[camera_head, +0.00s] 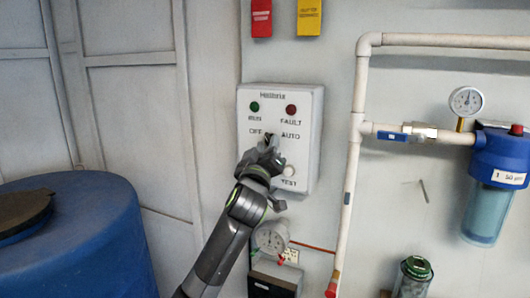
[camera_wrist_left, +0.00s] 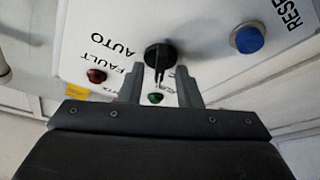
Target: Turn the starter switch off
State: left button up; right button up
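The starter box (camera_head: 307,105) is a pale wall box with OFF and AUTO labels. My left gripper (camera_head: 266,150) is in front of it and hides most of the starter switch in the head view. In the left wrist view the switch is a black round knob (camera_wrist_left: 160,54) with a narrow grip. My left gripper (camera_wrist_left: 160,76) is open there, one finger on each side of the switch's grip, with gaps visible. I cannot tell which label the switch points at. My right gripper is not in view.
The box has a green lamp (camera_head: 254,107), a red lamp (camera_head: 291,110) and a reset button (camera_wrist_left: 248,39) that looks blue in the wrist view. A white pipe (camera_head: 354,150) runs close to its right. A blue drum (camera_head: 100,235) stands at left.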

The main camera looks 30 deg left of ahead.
pick_arm(q)
jog(key=b+v, duration=0.3)
jog(key=v, duration=1.4)
jog(key=shift+s+b, duration=0.15)
jog(key=shift+b, duration=0.25)
jog(key=shift+d+f, duration=0.1)
jog(key=shift+f, duration=0.1)
